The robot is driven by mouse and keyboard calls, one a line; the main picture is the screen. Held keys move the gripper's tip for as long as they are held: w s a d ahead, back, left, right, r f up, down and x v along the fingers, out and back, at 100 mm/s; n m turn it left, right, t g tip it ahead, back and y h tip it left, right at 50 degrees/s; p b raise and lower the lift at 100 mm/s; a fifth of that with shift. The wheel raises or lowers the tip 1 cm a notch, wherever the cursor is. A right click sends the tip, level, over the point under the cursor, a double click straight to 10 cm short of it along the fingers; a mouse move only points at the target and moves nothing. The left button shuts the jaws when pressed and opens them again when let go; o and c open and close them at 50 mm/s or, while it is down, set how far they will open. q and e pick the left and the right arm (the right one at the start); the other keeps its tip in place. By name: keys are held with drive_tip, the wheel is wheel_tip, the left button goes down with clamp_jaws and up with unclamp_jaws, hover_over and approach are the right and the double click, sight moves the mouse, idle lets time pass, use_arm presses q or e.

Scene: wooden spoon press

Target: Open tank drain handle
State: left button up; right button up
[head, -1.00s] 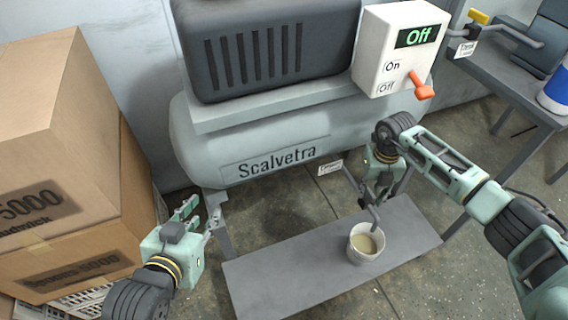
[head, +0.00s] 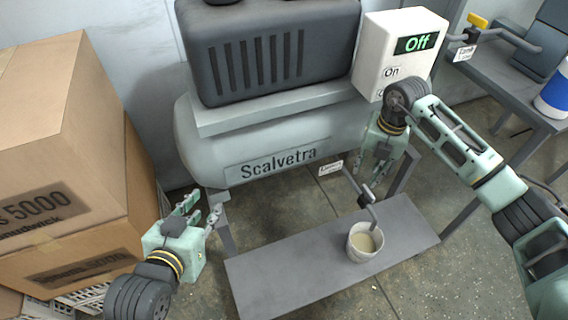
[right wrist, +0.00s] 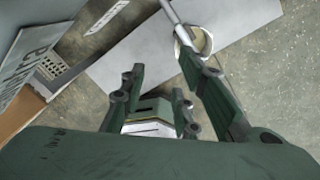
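A thin grey drain pipe (head: 352,180) hangs below the tank (head: 200,150). It has a small dark valve handle (head: 366,195), and its end is over a cup of cloudy liquid (head: 365,242). The tag (head: 331,167) beside it is too small to read surely. My right gripper (head: 374,172) is open and empty, above and beside the valve, apart from it. In the right wrist view the fingers are spread, with the cup (right wrist: 203,41) beyond the right finger. My left gripper (head: 203,212) is open and empty, left of the bench.
A yellow-handled valve (head: 477,20) with a tag (head: 464,53) starting "Tank" is on a pipe at the upper right. A white switch box (head: 371,60) reads "Off". Cardboard boxes (head: 60,150) stand at left. The low grey bench (head: 290,270) is clear around the cup.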

drive_tip(key=s+a+r+n+t+y, duration=0.1)
drive_tip(key=a+y, duration=0.4)
drive_tip(key=a, duration=0.6)
drive_tip(key=s+a+r+t+y, duration=0.1)
drive_tip(key=a+r+y, duration=0.2)
drive_tip(key=a, duration=0.8)
drive_tip(key=shift+s+r+n+y, duration=0.25)
drive_tip(key=shift+r+n+y, duration=0.15)
drive_tip(key=shift+y, duration=0.5)
drive_tip(key=shift+a, duration=0.1)
